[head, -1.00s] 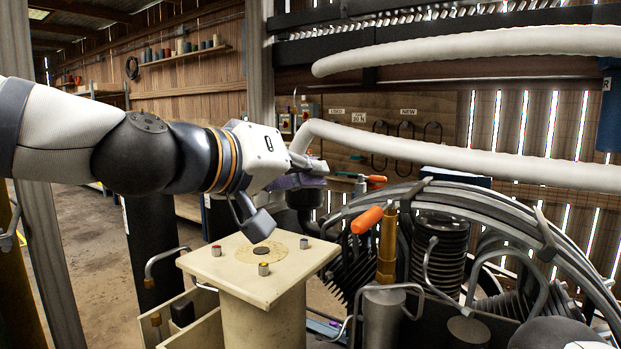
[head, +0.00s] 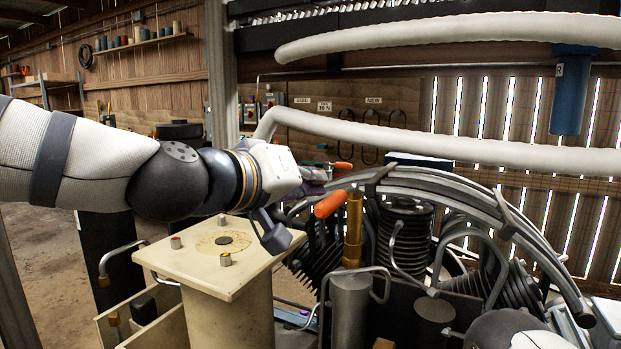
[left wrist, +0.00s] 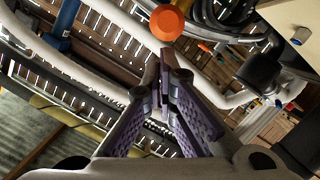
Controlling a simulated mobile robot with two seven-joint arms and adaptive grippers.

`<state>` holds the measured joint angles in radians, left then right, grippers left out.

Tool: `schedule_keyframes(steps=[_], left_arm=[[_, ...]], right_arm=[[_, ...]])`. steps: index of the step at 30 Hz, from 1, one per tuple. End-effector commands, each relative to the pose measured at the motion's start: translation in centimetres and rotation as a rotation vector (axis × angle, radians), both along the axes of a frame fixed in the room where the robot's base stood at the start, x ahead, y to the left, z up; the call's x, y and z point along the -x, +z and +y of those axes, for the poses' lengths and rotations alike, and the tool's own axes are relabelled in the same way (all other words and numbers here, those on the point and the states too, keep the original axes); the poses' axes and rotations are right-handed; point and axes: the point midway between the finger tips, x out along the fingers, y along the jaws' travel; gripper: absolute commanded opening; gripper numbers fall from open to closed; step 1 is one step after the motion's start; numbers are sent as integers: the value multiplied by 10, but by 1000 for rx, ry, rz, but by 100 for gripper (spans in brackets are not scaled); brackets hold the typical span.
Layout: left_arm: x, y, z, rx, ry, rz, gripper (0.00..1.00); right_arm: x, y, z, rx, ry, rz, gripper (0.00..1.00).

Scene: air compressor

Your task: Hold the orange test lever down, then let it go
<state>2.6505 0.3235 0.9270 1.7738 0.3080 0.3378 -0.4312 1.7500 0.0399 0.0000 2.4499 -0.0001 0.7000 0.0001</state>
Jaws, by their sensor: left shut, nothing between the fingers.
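The orange test lever (head: 330,204) sticks out to the left from the top of a brass valve body (head: 353,232) in the head view. In the left wrist view the round end of the orange lever (left wrist: 167,21) shows just past the fingertips. My left gripper (head: 318,186) has purple fingers and is close to the lever's free end, just above and left of it in the head view. In the left wrist view the left gripper's (left wrist: 164,62) fingers are shut and empty. I cannot tell whether they touch the lever. My right gripper is not in view.
A cream pedestal (head: 190,262) with small posts stands below my left wrist. A ribbed compressor cylinder (head: 405,240) and curved grey guard rails (head: 470,190) lie right of the valve. A thick white pipe (head: 430,145) runs behind. A smaller orange handle (head: 343,165) shows farther back.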

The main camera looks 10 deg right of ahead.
Motion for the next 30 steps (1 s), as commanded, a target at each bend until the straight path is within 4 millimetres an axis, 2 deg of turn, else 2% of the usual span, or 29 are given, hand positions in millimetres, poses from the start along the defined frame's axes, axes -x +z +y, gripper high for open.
schedule_keyframes(steps=[4, 20, 30], left_arm=[[-2, -12, 1, 19, -1, -15, 0], [0, -24, 1, 65, -1, -92, 0], [2, -49, 1, 64, -3, -92, 0]], right_arm=[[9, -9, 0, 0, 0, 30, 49], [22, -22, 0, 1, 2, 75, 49], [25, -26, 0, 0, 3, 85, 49]])
